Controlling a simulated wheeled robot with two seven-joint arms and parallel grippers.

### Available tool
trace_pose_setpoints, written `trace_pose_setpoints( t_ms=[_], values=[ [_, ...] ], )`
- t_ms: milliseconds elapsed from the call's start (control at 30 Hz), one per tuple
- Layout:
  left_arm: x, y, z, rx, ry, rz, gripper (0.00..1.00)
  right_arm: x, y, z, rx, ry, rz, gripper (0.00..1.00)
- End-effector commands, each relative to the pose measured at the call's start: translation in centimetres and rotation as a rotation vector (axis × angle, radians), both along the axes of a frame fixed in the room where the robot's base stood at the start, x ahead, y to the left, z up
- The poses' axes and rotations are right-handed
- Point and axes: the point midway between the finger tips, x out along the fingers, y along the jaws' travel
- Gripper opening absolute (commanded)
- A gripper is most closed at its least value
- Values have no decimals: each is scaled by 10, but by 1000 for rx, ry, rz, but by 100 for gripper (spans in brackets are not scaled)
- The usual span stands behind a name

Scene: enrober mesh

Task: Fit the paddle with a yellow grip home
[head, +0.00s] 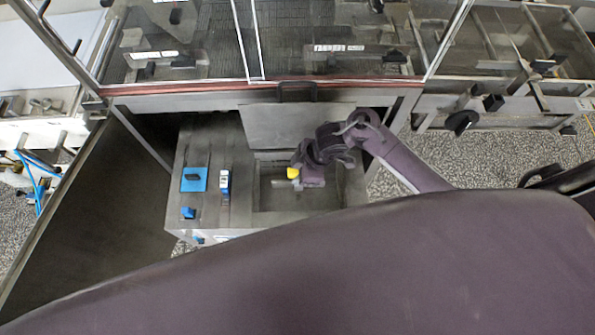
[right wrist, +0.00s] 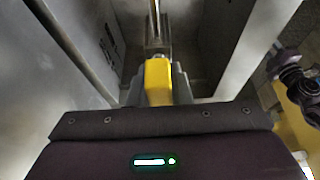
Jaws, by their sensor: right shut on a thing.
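The paddle's yellow grip (head: 293,173) shows at the fingertips of my right gripper (head: 300,176), over the recessed basin of the grey metal unit. In the right wrist view the yellow grip (right wrist: 158,80) sits between the gripper's fingers (right wrist: 158,92), which are shut on it. A thin metal shaft (right wrist: 155,22) runs away from the grip, down into the basin. The paddle's far end is not clear in either view. My left gripper is not in view.
A blue square pad with a dark block (head: 193,180), a blue-and-white device (head: 225,182) and a small blue block (head: 188,213) sit on the unit's top, left of the basin (head: 262,190). A glass-sided machine (head: 300,95) stands behind. The basin's walls surround the paddle.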

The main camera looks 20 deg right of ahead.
Motion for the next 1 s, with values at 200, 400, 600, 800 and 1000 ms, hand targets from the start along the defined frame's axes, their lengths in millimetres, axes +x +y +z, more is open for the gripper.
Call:
trace_pose_setpoints(
  t_ms=[200, 400, 600, 800, 1000],
  values=[
    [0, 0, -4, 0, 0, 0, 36, 0, -1, -7, -1, 0, 1, 0],
    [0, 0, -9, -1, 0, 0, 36, 0, -1, -15, 0, 0, 0, 0],
    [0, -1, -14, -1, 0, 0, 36, 0, -1, -23, 0, -1, 1, 0],
    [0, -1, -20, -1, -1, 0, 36, 0, 0, -31, 0, -1, 2, 0],
    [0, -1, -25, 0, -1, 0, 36, 0, 0, -39, 0, -2, 1, 0]
  ],
)
